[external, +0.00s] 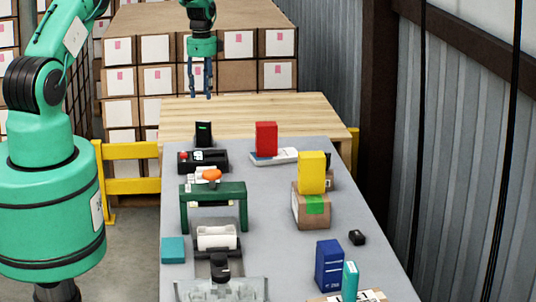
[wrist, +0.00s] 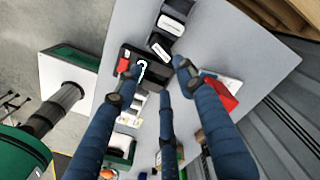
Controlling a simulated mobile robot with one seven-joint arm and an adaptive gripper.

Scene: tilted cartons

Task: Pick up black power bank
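A black upright block (external: 204,133), which looks like the power bank, stands at the far left of the grey tabletop in the external view. It has a small green mark on its front. It is just behind a black case (external: 190,161); I cannot tell whether it touches the case. In the wrist view a dark block with a pale label (wrist: 159,46) lies by the case (wrist: 128,60); I cannot tell for sure that it is the same block. My gripper (external: 200,95) hangs above and behind the block, fingers down. Its blue fingers (wrist: 150,85) are spread, with nothing between them.
A red box (external: 266,138) stands right of the black block. A green bench-like frame (external: 213,189) with an orange item is nearer the camera. A yellow box (external: 312,172) sits on a carton (external: 310,207). The wooden table (external: 290,110) behind is bare.

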